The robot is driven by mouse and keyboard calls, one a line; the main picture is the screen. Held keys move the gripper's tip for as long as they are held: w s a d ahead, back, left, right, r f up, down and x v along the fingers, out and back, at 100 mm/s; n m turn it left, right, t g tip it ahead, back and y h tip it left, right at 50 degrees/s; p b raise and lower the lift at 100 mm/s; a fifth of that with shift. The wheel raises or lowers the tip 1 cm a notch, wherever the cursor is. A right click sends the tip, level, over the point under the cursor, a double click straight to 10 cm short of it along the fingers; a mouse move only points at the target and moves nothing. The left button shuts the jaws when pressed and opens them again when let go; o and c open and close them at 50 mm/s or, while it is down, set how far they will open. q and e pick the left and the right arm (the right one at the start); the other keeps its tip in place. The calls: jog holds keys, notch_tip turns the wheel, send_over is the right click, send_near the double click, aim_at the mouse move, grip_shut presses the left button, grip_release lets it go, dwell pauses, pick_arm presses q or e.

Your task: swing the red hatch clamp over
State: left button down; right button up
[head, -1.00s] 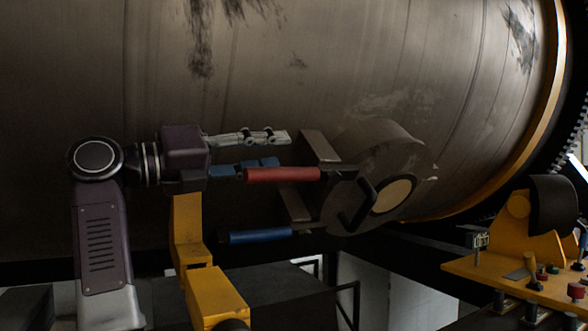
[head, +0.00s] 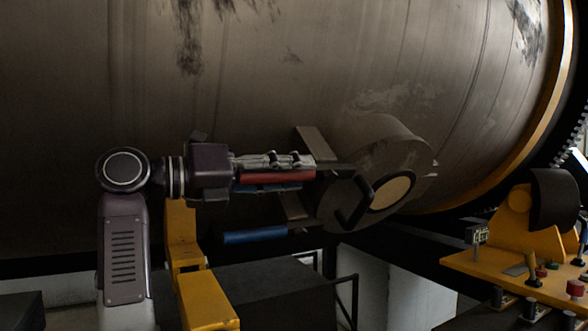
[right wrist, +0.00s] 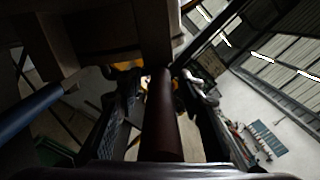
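The red hatch clamp handle (head: 277,177) is a horizontal red bar beside the round hatch (head: 375,165), on the underside of the large metal drum. My right gripper (head: 300,173) reaches in from the left, with one finger above the red bar and one below. In the right wrist view the red bar (right wrist: 163,115) runs between the two fingers, with narrow gaps on both sides, so the gripper looks open around it. Whether either finger touches the bar cannot be told. My left gripper is not in view.
A blue handle (head: 255,237) lies below the red one and shows at left in the wrist view (right wrist: 30,110). A black bracket (head: 357,200) crosses the hatch front. A yellow control stand (head: 515,235) with knobs stands at right. The drum wall (head: 250,80) is close above.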

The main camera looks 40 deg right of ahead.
jog(key=shift+s+d, duration=0.1)
jog(key=shift+d, duration=0.1)
grip_shut()
jog(key=shift+d, duration=0.1)
dwell(0.4)
